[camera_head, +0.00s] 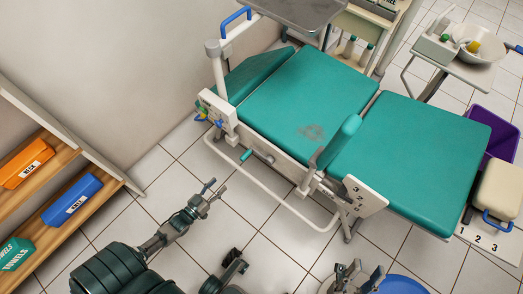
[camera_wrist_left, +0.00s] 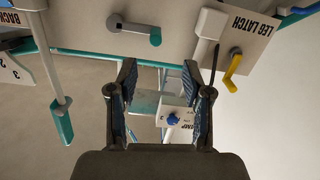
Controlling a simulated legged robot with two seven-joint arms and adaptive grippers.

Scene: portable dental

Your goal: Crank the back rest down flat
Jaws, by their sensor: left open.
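The crank (camera_head: 262,158), a grey arm with a teal knob, sits on the side rail of the green padded chair (camera_head: 310,95). It also shows in the left wrist view (camera_wrist_left: 143,36), above the fingers. The large right pad (camera_head: 415,150) stands beside a plate numbered 3, 2, 1 (camera_head: 362,196); I cannot tell its exact tilt. A label reading BACK (camera_wrist_left: 12,18) is partly cut off in the wrist view. My left gripper (camera_head: 216,190) is open and empty, apart from the crank, on the near side. My right gripper (camera_head: 362,272) is low at the bottom edge; its jaws are unclear.
A white tube (camera_head: 265,190) loops below the rail near my left gripper. A leg latch with a yellow handle (camera_wrist_left: 233,70) is right of the crank in the wrist view. Shelves with bins (camera_head: 70,198) stand left. A blue round object (camera_head: 402,285) lies bottom right.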

